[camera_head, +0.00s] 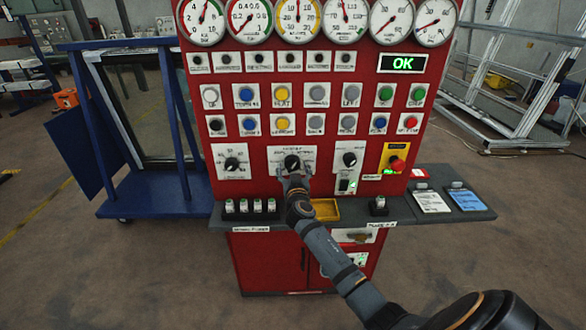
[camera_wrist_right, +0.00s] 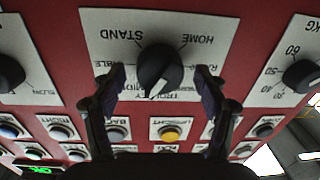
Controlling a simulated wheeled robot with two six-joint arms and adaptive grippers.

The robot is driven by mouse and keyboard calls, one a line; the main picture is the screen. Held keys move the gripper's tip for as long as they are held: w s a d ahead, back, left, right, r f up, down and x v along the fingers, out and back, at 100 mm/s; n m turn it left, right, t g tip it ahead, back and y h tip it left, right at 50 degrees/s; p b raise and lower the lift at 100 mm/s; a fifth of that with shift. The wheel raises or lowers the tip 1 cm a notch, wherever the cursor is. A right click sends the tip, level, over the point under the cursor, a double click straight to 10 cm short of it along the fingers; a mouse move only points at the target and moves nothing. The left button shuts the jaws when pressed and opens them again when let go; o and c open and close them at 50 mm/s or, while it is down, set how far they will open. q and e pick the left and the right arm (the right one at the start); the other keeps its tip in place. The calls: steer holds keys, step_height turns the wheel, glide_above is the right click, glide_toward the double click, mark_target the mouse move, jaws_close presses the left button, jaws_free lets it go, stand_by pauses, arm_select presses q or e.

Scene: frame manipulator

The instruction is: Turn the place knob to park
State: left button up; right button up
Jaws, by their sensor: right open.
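The place knob (camera_head: 292,163) appears to be the black rotary knob on a white plate in the middle of the red panel. It shows large in the right wrist view (camera_wrist_right: 161,71), where the picture is upside down. STAND and HOME are readable on its plate; labels beside and below it are partly hidden, and I cannot read "park". The knob's white mark points toward the picture's bottom, slightly left. My right gripper (camera_head: 294,183) is in front of the knob, also seen in the wrist view (camera_wrist_right: 160,84). Its open fingers stand either side of the knob, with gaps visible.
Other knobs flank it at left (camera_head: 232,163) and right (camera_head: 349,159). A red emergency button (camera_head: 398,164) sits further right. Below is a grey shelf (camera_head: 222,216) with a yellow tray (camera_head: 325,209). Rows of buttons and gauges fill the panel above. A blue rack (camera_head: 160,188) stands left.

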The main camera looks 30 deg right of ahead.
steer(key=c, duration=1.2)
steer(key=shift+o, duration=0.2)
steer(key=shift+n, duration=1.4)
steer(key=n, duration=0.3)
steer(key=shift+r+n+p, duration=0.1)
steer(key=shift+n+p, duration=0.2)
steer(key=n+p, duration=0.1)
steer(key=n, duration=0.3)
steer(key=shift+g, duration=0.4)
steer(key=shift+n+h+p, duration=0.3)
steer(key=shift+n+p, duration=0.3)
steer(key=shift+n, duration=1.3)
